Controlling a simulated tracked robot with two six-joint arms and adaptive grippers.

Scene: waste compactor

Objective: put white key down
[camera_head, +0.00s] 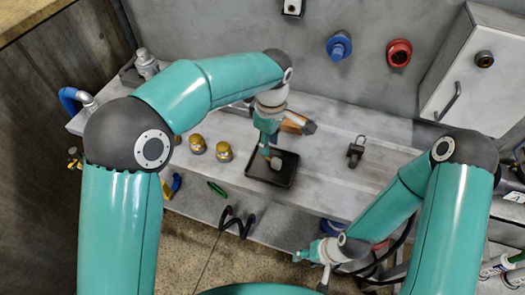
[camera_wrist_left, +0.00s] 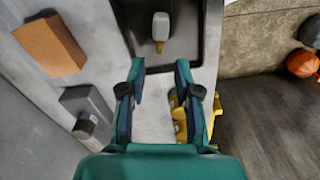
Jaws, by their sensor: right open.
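The white key (camera_wrist_left: 161,27), a pale block with a brass-coloured tip, lies in the black tray (camera_wrist_left: 207,35) in the left wrist view. In the head view the white key (camera_head: 277,162) shows small inside the tray (camera_head: 256,173) on the grey bench. My left gripper (camera_wrist_left: 160,80) is open, with nothing between its fingers, and the key lies beyond the fingertips, apart from them. In the head view my left gripper (camera_head: 268,148) is over the tray and hides part of it. My right gripper (camera_head: 304,256) is open and empty, low in front of the bench edge.
An orange-brown block (camera_wrist_left: 50,45) and a grey piece (camera_wrist_left: 86,110) lie beside the tray. Two brass knobs (camera_head: 197,143) stand left of it. A dark padlock-like piece (camera_head: 355,152) lies to the right. Blue (camera_head: 339,46) and red (camera_head: 398,53) sockets sit on the back wall.

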